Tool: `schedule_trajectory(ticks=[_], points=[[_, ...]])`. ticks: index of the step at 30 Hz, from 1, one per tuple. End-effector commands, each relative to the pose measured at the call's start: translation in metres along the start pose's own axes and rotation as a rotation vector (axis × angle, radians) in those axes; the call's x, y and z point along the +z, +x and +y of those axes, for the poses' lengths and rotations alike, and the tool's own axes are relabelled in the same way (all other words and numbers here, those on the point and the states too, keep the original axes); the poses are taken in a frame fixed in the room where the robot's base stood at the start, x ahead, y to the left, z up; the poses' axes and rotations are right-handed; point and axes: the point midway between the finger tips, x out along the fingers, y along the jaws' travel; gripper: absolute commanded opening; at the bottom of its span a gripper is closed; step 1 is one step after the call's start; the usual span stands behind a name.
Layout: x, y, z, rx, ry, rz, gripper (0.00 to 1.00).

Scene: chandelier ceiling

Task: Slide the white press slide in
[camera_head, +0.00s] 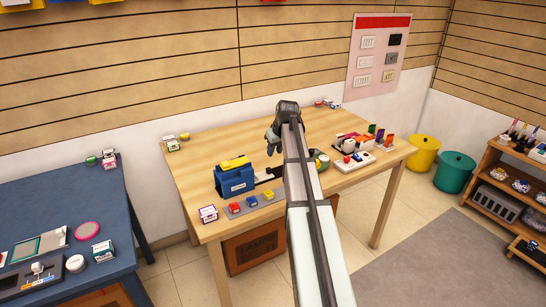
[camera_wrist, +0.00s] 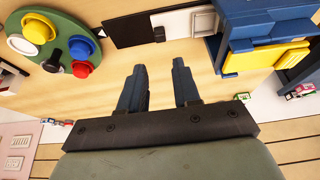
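The blue press (camera_head: 236,181) with a yellow top stands on the wooden table, left of my arm. In the wrist view the press (camera_wrist: 245,30) is at the upper right. The white press slide (camera_wrist: 203,21) sticks out of its side, beside a dark and white flat strip (camera_wrist: 140,20). In the head view my arm partly covers this area. My gripper (camera_wrist: 158,75) has its two dark blue fingers apart with nothing between them. In the head view my gripper (camera_head: 272,137) is above the table, behind the press; its fingers are small there.
A green round base (camera_wrist: 55,45) with coloured knobs lies near the strip. A grey mat (camera_head: 250,204) with red, blue and yellow blocks is in front of the press. A white block set (camera_head: 353,162) stands to the right. The table's back middle looks clear.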

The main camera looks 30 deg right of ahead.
Motion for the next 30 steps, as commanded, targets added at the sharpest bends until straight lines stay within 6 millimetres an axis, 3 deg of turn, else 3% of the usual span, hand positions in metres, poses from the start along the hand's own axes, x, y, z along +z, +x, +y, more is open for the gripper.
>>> schedule_trajectory(ticks=[6,16,22,25,30], points=[[0.0,-0.016,0.0,0.0,0.0,0.001,0.32],[0.0,-0.018,0.0,0.0,0.0,0.0,0.32],[-0.004,-0.016,-0.01,-0.005,-0.012,0.0,0.47],[-0.02,-0.012,-0.02,-0.013,-0.031,0.0,0.47],[-0.063,-0.003,-0.021,-0.007,-0.059,-0.022,0.47]])
